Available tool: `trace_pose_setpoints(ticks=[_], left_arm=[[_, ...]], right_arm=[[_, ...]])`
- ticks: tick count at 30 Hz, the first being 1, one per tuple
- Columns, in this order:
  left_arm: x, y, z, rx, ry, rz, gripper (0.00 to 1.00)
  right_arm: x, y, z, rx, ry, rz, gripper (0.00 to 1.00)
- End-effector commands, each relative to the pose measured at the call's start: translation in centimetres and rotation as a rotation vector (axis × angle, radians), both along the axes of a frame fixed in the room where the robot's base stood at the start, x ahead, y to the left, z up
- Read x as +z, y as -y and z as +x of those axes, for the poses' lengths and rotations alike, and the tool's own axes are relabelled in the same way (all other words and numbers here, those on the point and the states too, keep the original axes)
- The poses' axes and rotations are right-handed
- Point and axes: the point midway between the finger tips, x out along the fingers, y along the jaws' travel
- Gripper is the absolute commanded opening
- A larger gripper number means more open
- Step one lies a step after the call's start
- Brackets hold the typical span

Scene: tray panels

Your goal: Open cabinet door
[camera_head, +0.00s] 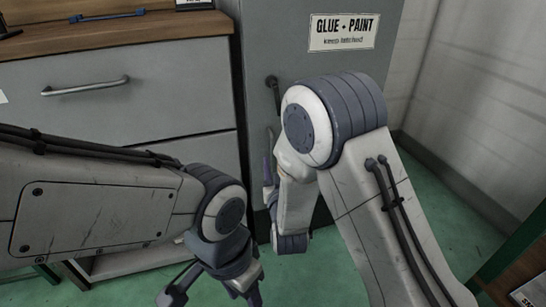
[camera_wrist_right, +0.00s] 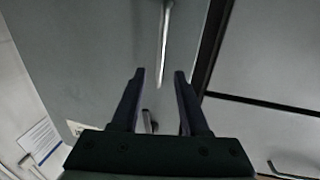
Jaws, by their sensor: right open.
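The grey cabinet door (camera_head: 300,65) carries a label reading "GLUE + PAINT, keep latched" (camera_head: 342,33). The door looks closed. A dark latch (camera_head: 273,88) is on its left side, and a vertical metal handle (camera_head: 269,140) is below it, partly hidden by my right arm. My right gripper (camera_head: 268,175) is at the door near the handle. In the right wrist view the open right gripper (camera_wrist_right: 159,75) has the handle (camera_wrist_right: 165,45) just beyond its fingertips, with nothing held. The latch (camera_wrist_right: 148,121) shows between its fingers. My left gripper (camera_head: 212,288) points down at the bottom, partly cut off.
A grey drawer unit (camera_head: 140,100) with a horizontal handle (camera_head: 85,86) and a wooden top (camera_head: 120,32) stands left of the cabinet. A pale wall (camera_head: 465,90) is on the right. Green floor (camera_head: 330,260) is free in front. A dark-edged panel (camera_head: 515,265) is at bottom right.

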Motion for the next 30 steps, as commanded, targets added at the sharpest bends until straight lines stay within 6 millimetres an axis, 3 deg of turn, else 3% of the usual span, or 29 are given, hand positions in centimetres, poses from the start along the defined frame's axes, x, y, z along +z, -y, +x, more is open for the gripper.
trace_pose_setpoints(ticks=[3,9,20,21,24,30], left_arm=[[-0.9,0.0,0.0,0.000,0.000,0.000,0.50],[-1.5,0.0,0.0,0.000,0.000,0.000,0.50],[-1.6,0.0,0.0,0.000,0.000,0.000,0.50],[-1.6,0.0,0.0,0.000,-0.001,0.001,0.50],[-1.6,0.0,0.0,0.000,0.000,0.000,0.50],[-1.6,0.0,0.0,0.000,0.000,0.000,0.50]], right_arm=[[-0.2,-0.2,2.3,-0.002,0.003,0.002,0.45],[-0.1,-0.6,4.7,0.000,0.001,0.001,0.45],[0.0,-0.6,5.4,0.001,-0.002,-0.001,0.45],[0.0,-0.6,5.4,0.001,-0.002,-0.001,0.41],[0.0,-0.6,5.4,0.001,-0.002,-0.001,0.02],[0.0,-0.6,5.4,0.001,-0.002,-0.001,0.00]])
